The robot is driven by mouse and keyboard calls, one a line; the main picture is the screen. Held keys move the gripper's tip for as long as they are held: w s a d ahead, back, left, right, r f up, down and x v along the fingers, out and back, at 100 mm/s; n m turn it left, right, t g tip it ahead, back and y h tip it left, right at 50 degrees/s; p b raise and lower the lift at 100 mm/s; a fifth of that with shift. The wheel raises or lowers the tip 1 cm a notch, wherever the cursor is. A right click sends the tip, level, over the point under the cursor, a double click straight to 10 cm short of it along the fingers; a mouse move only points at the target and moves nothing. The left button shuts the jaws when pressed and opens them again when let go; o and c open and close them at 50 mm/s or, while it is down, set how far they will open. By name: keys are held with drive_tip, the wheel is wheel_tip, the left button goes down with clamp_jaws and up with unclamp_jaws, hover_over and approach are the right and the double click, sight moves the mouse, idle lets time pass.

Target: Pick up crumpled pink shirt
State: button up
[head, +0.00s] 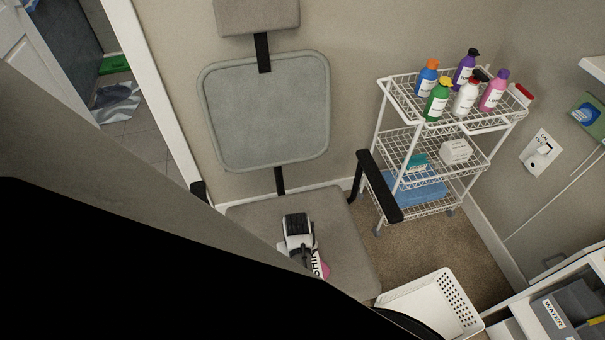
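I cannot make out a crumpled pink shirt in the head view. A small pink patch shows beside the white lettered link of my arm, and I cannot tell whether it belongs to the arm. My gripper (297,226) is a white and black shape above the seat of the grey chair (250,215). Its fingers are not distinguishable, so its opening and any contents are hidden. A large dark shape covers the lower left and hides the floor there.
A white wire cart (437,130) holding several bottles stands right of the chair. A black armrest (380,187) lies between them. A white perforated basket (440,300) is at the lower right, near storage bins (570,305). A doorway opens at upper left; brown carpet shows around the cart.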

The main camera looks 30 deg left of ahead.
drive_tip(key=shift+f, duration=0.2)
idle(0.3)
clamp_jaws()
